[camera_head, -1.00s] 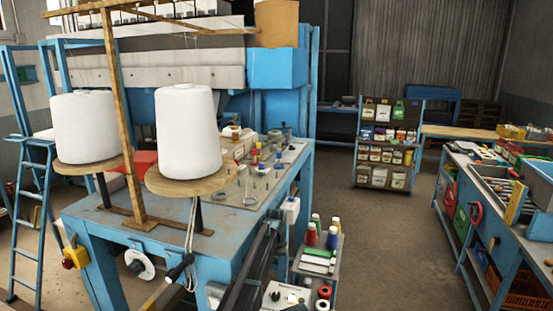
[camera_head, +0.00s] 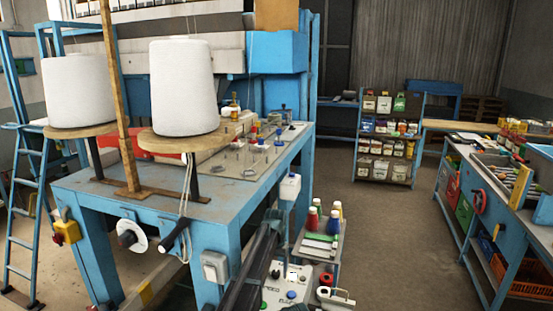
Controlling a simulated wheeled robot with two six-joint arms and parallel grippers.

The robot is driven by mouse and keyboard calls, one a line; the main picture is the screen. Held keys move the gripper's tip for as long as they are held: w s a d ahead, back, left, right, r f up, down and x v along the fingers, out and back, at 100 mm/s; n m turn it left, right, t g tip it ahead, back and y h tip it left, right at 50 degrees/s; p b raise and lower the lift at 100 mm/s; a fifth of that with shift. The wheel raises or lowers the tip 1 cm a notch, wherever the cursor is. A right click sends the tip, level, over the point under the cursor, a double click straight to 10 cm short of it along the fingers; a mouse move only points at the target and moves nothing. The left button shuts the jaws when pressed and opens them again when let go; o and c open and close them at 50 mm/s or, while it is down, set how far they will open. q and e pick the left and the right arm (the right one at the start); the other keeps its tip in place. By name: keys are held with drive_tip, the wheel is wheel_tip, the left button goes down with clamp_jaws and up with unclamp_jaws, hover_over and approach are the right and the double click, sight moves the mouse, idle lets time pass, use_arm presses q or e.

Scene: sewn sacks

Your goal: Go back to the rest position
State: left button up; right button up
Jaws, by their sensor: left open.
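A dark arm, which I take to be my left one, rises from the bottom edge left of centre. My left gripper (camera_head: 275,214) is at its far upper end, in front of the blue machine table (camera_head: 205,203). It is small and dark, and its fingers are hard to make out. It appears open, with nothing seen between the fingers. My right gripper is not in view. No sack shows in this view.
Two large white thread cones (camera_head: 183,88) stand on wooden discs. A small trolley (camera_head: 316,247) with coloured spools and a control box (camera_head: 289,286) stand close right of the arm. A tool bench (camera_head: 455,170) is at right. The floor (camera_head: 395,240) between is clear.

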use_arm(q)
drive_tip(key=m, duration=0.4)
drive_tip(key=shift+r, duration=0.1)
drive_tip(key=shift+m, duration=1.6)
drive_tip(key=shift+s, duration=0.1)
